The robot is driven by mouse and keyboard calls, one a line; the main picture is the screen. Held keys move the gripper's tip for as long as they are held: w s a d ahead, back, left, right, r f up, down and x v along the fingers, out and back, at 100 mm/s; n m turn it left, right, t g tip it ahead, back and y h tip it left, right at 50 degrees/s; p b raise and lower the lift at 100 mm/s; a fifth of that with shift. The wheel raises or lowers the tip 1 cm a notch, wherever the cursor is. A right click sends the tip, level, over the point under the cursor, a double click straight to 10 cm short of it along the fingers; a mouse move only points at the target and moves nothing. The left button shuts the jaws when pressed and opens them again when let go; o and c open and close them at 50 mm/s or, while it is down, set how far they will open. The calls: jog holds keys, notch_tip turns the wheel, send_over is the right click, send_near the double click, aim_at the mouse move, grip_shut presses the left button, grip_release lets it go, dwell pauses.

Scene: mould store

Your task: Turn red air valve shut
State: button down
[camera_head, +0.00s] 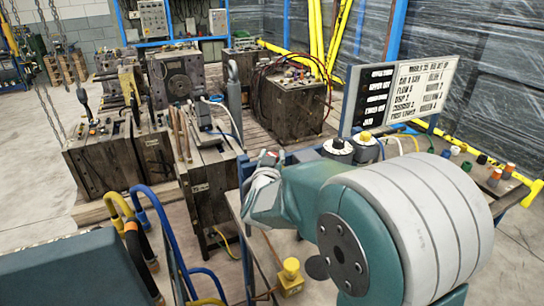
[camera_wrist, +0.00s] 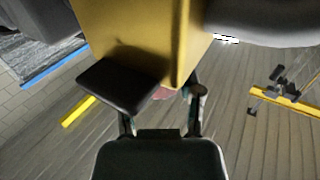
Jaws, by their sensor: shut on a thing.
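In the wrist view a small pinkish-red piece, which I take for the red air valve (camera_wrist: 163,93), shows between the fingers of my gripper (camera_wrist: 160,97). My gripper is shut on it. A broad dark finger pad covers much of the left side, and a thin finger stands on the right. A large yellow block (camera_wrist: 145,35) fills the top of the view just beyond the fingers. In the head view my teal arm reaches in from the right and hides most of the gripper; the valve cannot be made out clearly there.
A white lettered board (camera_head: 407,97) stands behind my arm. A yellow push-button box (camera_head: 290,278) is below it. Wooden-sided moulds (camera_head: 290,103) stand on pallets at the back and left. Blue hoses (camera_head: 170,228) rise at front left. Open floor (camera_head: 30,170) lies far left.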

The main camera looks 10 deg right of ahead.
jog(key=shift+a+m+g+h, duration=0.1)
jog(key=shift+m+g+h, duration=0.7)
jog(key=shift+m+h, duration=0.5)
jog(key=shift+h, duration=0.6)
jog(key=shift+c, duration=1.2)
grip_release()
jog(key=shift+g, duration=0.3)
jog(key=v, duration=1.2)
jog(key=shift+w+a+f, duration=0.1)
jog(key=shift+a, duration=0.05)
